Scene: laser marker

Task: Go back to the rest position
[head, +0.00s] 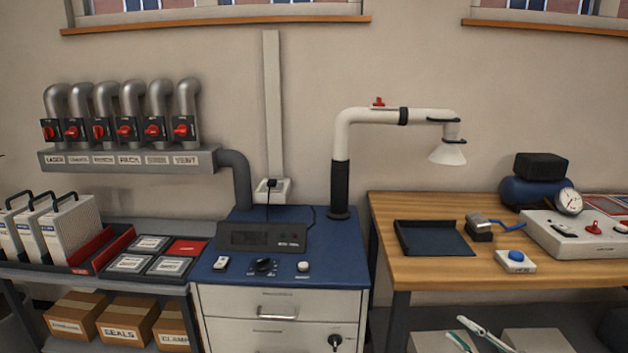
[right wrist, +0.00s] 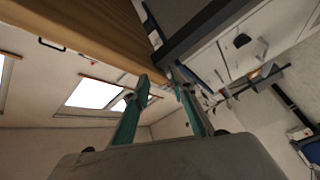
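My right gripper (head: 455,328) shows low in the head view, in front of and below the wooden bench's front edge. In the right wrist view its two teal fingers (right wrist: 161,86) stand apart with a clear gap and nothing between them, so it is open and empty. My left gripper is not in the head view.
The wooden bench (head: 440,270) holds a dark tray (head: 432,240), a blue-button box (head: 515,261) and a control panel (head: 580,236). A blue-topped cabinet (head: 340,262) stands left of it, under a white extraction arm (head: 345,140). Cardboard boxes (head: 127,320) sit on the left lower shelf.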

